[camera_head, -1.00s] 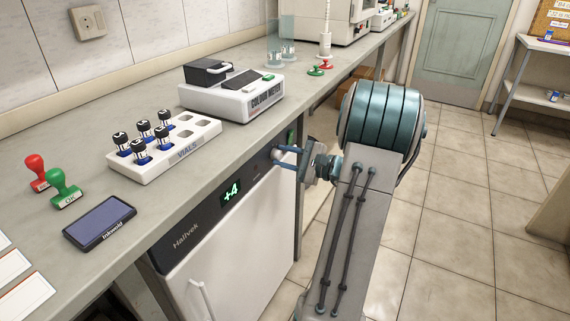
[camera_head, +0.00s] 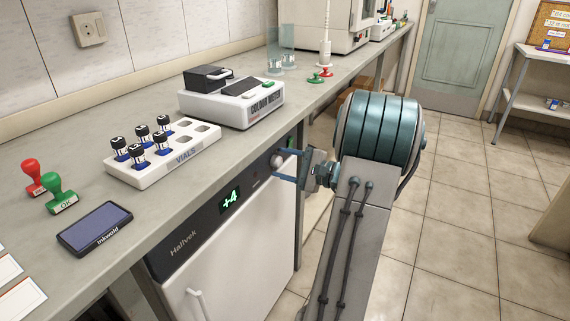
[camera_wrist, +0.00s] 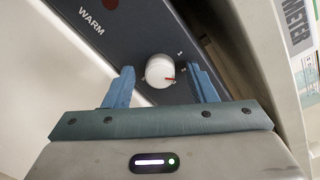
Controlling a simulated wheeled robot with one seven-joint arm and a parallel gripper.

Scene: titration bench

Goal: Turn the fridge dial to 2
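The fridge (camera_head: 245,245) stands under the bench, and its dark panel shows a green "+4" on the display (camera_head: 230,199). The fridge dial (camera_head: 277,161) is a pale knob at the right part of that panel. In the wrist view my gripper (camera_wrist: 164,84) is open, with one blue finger on each side of the dial and a visible gap to both.
The word "WARM" and a dark red spot (camera_wrist: 111,4) are on the panel in the wrist view. On the bench above are a vial rack (camera_head: 165,155), a colour meter (camera_head: 232,103), two stamps and an ink pad (camera_head: 95,228). The bench edge overhangs the panel closely.

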